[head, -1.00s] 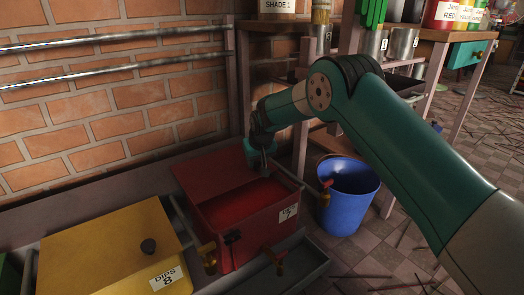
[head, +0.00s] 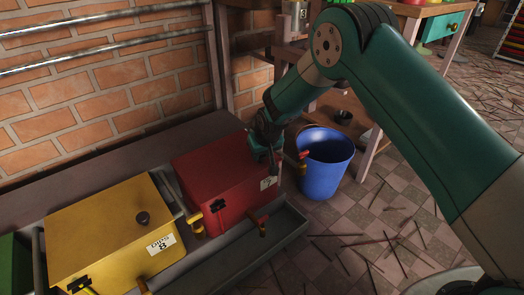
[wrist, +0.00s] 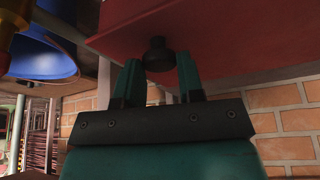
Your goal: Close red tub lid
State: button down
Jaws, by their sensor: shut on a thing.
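The red tub (head: 232,205) stands in the grey trough between the yellow tub and the blue bucket. Its red lid (head: 208,162) lies flat over the top in the head view, and no red liquid shows. My gripper (head: 268,152) is at the lid's right front part, and my arm hides some of that corner. In the wrist view, the underside-lit red lid (wrist: 235,35) fills the top. Its dark round knob (wrist: 157,55) sits between the two teal fingers of my gripper (wrist: 159,64), which are shut on it.
The yellow tub (head: 95,235), labelled DIPS 8, is closed at the left. The blue bucket (head: 323,170) stands on the floor close to the right. Taps (head: 195,225) stick out at the front over the grey trough (head: 290,225). Sticks litter the tiled floor.

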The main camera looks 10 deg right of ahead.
jog(key=c, duration=0.8)
grip_release()
jog(key=shift+s+d+f, duration=0.1)
jog(key=shift+s, duration=0.1)
jog(key=shift+o, duration=0.2)
jog(key=p+v, duration=0.7)
jog(key=v, duration=1)
jog(key=shift+r+p, duration=0.25)
jog(key=shift+p, duration=0.15)
